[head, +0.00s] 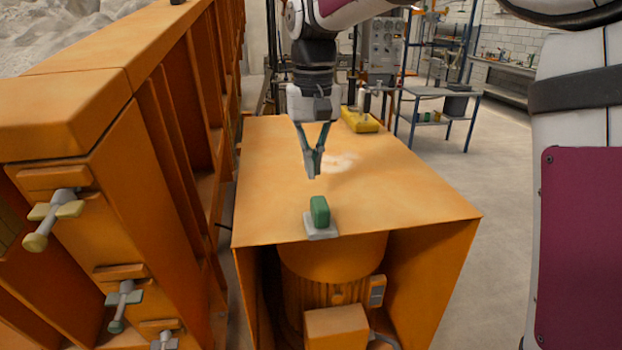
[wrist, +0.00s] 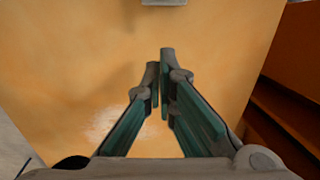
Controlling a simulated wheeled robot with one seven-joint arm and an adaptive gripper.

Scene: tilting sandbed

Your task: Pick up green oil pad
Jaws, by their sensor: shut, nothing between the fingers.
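The green oil pad (head: 319,210) stands on a small light grey base (head: 320,227) near the front edge of the orange box top (head: 280,190). My gripper (head: 313,175) points down above the box top, a little behind the pad and apart from it. Its fingers are shut with nothing between them. In the wrist view my gripper (wrist: 163,60) shows over bare orange surface. A grey piece (wrist: 164,2), likely the base, is cut off at the top edge there, and the green pad itself is out of that view.
A yellow block-like thing (head: 360,120) sits at the back of the box top. A tall orange ribbed frame (head: 165,110) with clamp handles (head: 55,213) stands close on the left. A blue-legged table (head: 437,95) stands behind right. The box top's middle is clear.

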